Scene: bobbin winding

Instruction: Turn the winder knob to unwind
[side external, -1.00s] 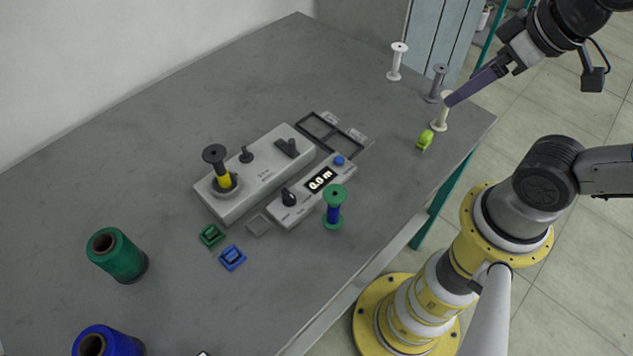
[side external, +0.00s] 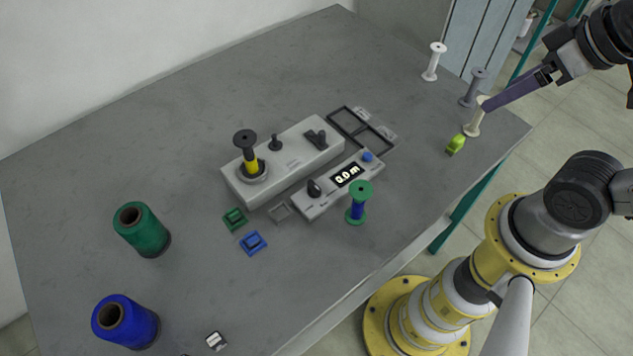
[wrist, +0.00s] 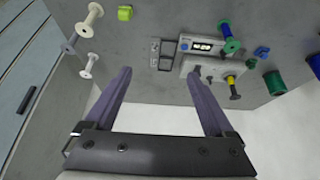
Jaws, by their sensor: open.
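The grey winder box (side external: 285,160) stands mid-table in the side view. Its spindle carries a black-topped bobbin with yellow thread (side external: 247,150). A small black knob (side external: 275,142) and a black lever (side external: 316,137) are on its top. In the side view the gripper (side external: 486,106) is far right of the winder, near the cream bobbin.
White (side external: 434,62), grey (side external: 473,88) and cream (side external: 474,118) bobbins stand at the right edge, beside a lime-green item (side external: 456,144). A green-and-blue bobbin (side external: 358,203) stands before the counter. Green (side external: 142,230) and blue (side external: 125,322) spools stand left. Empty black frames (side external: 361,130) lie behind the counter.

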